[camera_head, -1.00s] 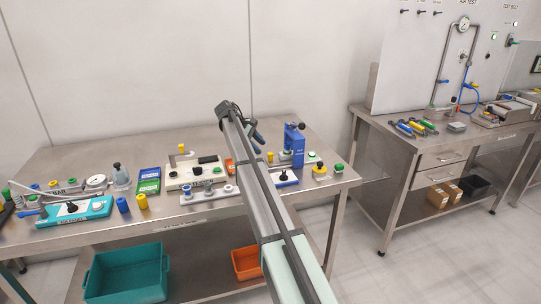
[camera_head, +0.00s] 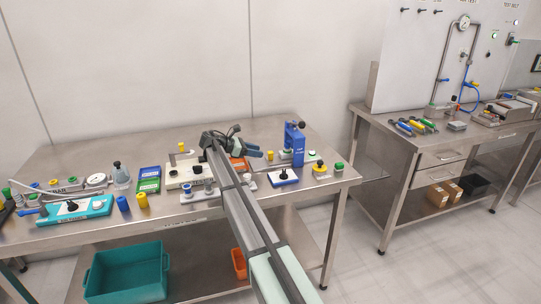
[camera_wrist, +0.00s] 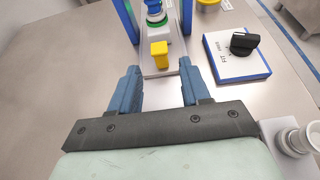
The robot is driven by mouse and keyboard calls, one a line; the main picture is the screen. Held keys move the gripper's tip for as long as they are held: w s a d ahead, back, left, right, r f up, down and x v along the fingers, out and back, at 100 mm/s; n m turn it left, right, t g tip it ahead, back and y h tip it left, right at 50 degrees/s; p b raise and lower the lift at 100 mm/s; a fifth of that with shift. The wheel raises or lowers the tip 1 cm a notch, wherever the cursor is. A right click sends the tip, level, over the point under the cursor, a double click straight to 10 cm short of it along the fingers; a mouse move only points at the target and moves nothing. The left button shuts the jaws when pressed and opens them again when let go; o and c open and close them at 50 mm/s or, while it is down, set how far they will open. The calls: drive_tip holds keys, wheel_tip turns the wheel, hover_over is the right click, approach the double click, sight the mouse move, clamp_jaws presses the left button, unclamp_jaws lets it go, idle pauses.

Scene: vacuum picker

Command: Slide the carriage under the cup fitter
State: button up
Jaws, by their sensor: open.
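The cup fitter (camera_head: 294,145) is a tall blue frame with a dark knob on top, at the right end of the bench. In the wrist view its blue posts (camera_wrist: 186,52) stand either side of a metal track. The carriage (camera_wrist: 163,46), with a green-edged block and a yellow upright tab (camera_wrist: 159,54), sits on this track. A blue and white cup-like part shows above or behind the tab; whether it rests on the carriage I cannot tell. My gripper (camera_wrist: 160,75) is open and empty, its blue fingers either side of the line to the tab, just short of it.
A pale metal post (camera_wrist: 292,138) stands near my gripper's right side. A cream fixture (camera_head: 190,174) is left of my arm. Bare steel bench lies left in the wrist view.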

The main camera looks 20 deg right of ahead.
sight(271, 153)
drive_tip(key=x, duration=0.7)
drive_tip(key=shift+d+f, duration=0.15)
drive_tip(key=shift+d, duration=0.1)
clamp_jaws()
idle(0.4)
